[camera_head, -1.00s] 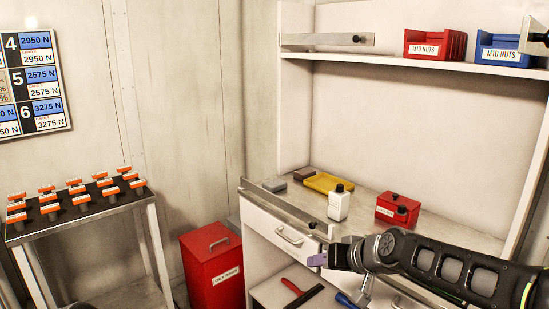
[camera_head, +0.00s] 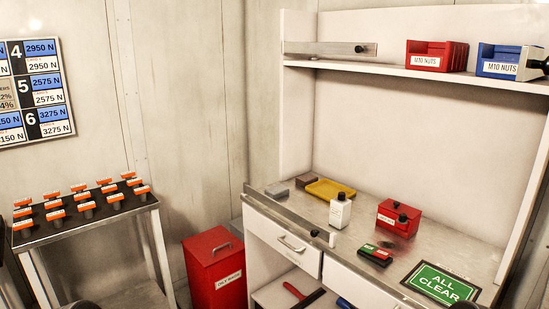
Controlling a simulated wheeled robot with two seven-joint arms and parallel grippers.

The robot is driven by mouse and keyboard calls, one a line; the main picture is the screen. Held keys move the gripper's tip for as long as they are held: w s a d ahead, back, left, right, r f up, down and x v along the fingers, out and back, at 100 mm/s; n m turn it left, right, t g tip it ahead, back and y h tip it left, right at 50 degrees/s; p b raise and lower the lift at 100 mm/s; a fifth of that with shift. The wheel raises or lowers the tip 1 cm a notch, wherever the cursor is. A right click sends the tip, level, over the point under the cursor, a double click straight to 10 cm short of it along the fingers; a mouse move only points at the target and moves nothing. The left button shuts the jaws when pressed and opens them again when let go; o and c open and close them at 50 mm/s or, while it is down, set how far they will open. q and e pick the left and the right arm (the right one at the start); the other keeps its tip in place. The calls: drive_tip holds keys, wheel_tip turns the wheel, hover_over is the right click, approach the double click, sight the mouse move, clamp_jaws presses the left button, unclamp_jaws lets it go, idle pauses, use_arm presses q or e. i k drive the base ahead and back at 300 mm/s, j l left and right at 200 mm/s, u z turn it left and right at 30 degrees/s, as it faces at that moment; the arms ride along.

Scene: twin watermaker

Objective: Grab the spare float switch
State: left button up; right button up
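I cannot pick out a float switch for certain in the head view. On the steel counter (camera_head: 385,232) lie a white bottle with a black cap (camera_head: 340,211), a red box with black knobs (camera_head: 398,218), and a small red and green block (camera_head: 375,254). A yellow tray (camera_head: 330,189) and small grey and brown blocks (camera_head: 277,189) lie farther back. Several orange-topped dark pieces (camera_head: 85,206) stand in rows on a side table at left. Neither gripper can be made out; only dark fragments show at the bottom and left edges.
A metal rail with a black knob (camera_head: 285,216) runs along the counter's front left edge. A green "ALL CLEAR" sign (camera_head: 442,284) lies at the counter's right. Red (camera_head: 436,55) and blue bins (camera_head: 505,61) stand on the upper shelf. A lidded red bin (camera_head: 215,268) stands on the floor.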

sight(340, 211)
drive_tip(key=i+j+z, duration=0.1)
drive_tip(key=i+j, duration=0.85)
drive_tip(key=i+z, duration=0.1)
drive_tip(key=z, duration=2.1)
